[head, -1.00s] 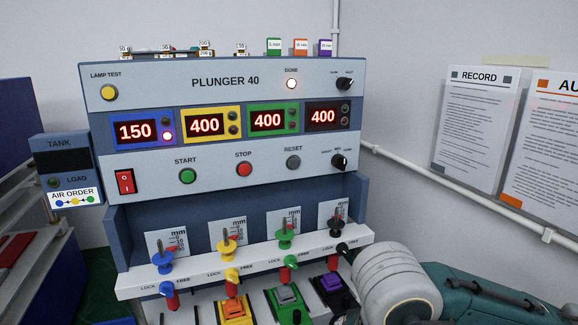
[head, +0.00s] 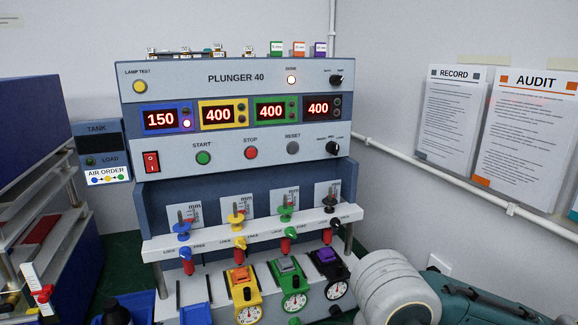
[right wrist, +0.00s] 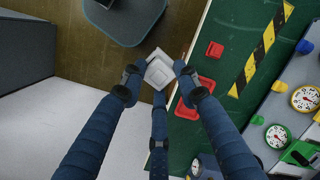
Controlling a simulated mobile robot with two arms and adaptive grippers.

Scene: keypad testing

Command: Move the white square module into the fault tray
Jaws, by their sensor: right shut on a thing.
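The white square module (right wrist: 160,70) is between the fingertips of my right gripper (right wrist: 158,76) in the right wrist view. The blue jointed fingers are shut on it, and it appears near the edge of the green bench. A red tray-like piece (right wrist: 205,83) lies on the green surface just right of the fingers and is partly covered by one. I see no readable label on it, so I cannot tell whether it is the fault tray. In the head view my right arm shows at lower right, but its fingers are hidden. My left gripper is in neither view.
The PLUNGER 40 panel (head: 237,100) stands at the back, with yellow, green and purple gauge modules below it. In the right wrist view, a small red block (right wrist: 215,49) and a yellow-black striped strip (right wrist: 262,47) lie on the green bench (right wrist: 224,113). Brown floor shows beyond its edge.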

